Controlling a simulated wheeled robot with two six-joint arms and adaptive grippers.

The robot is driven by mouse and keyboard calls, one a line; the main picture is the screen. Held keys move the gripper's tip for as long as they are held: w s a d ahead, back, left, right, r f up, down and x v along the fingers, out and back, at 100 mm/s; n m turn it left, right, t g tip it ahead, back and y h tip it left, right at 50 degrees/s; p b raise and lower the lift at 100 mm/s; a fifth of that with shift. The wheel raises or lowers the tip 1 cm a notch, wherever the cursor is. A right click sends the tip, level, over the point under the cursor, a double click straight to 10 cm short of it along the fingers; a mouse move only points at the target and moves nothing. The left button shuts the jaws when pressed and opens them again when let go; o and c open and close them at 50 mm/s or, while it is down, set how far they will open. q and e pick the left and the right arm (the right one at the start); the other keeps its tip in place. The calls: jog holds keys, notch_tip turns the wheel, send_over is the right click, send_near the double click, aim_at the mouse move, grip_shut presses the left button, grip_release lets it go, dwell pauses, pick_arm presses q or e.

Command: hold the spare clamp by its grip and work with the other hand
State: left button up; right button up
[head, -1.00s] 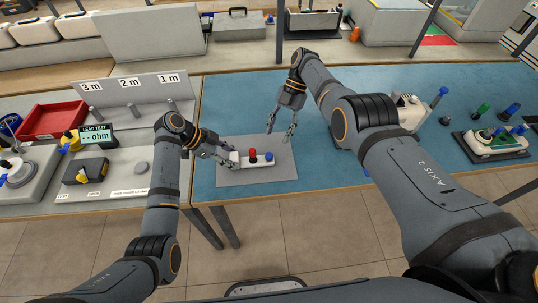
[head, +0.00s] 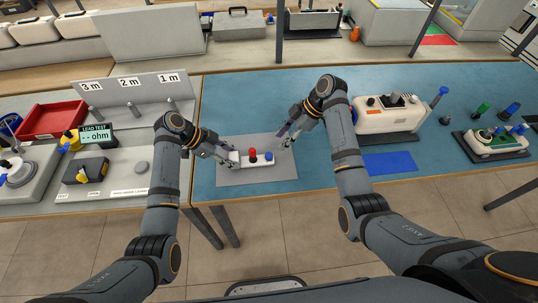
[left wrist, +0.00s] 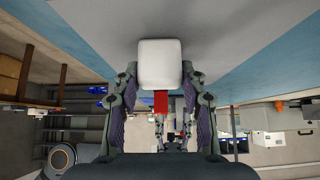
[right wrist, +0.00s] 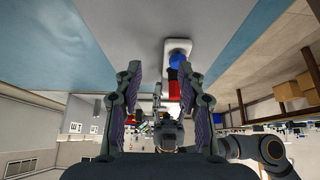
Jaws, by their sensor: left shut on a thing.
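The spare clamp (head: 253,158) is a small white bar with a red knob and a blue knob on top. It is on the grey mat (head: 257,178). My left gripper (head: 229,157) is shut on its left end; in the left wrist view that white end (left wrist: 160,64) is between the fingers, with red behind it. My right gripper (head: 286,142) is at the clamp's right, apart from it. In the right wrist view its fingers (right wrist: 160,90) are spread and empty, with the clamp's blue knob (right wrist: 179,60) and red part beyond them.
The blue bench (head: 330,178) has free room around the mat. A white device (head: 388,118) stands right, with a blue pad (head: 390,162) in front. Another device with colored knobs (head: 497,145) is further right. At left are a lead tester (head: 97,137) and a red tray (head: 52,121).

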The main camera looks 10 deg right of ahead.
aim_at(271, 155)
jog(key=s+r+m+t, duration=0.1)
jog(key=s+r+m, duration=0.1)
jog(key=s, duration=0.2)
jog(key=shift+x, duration=3.65)
jog(key=shift+w, duration=0.15)
jog(key=shift+r, duration=0.1)
jog(key=shift+r, duration=1.2)
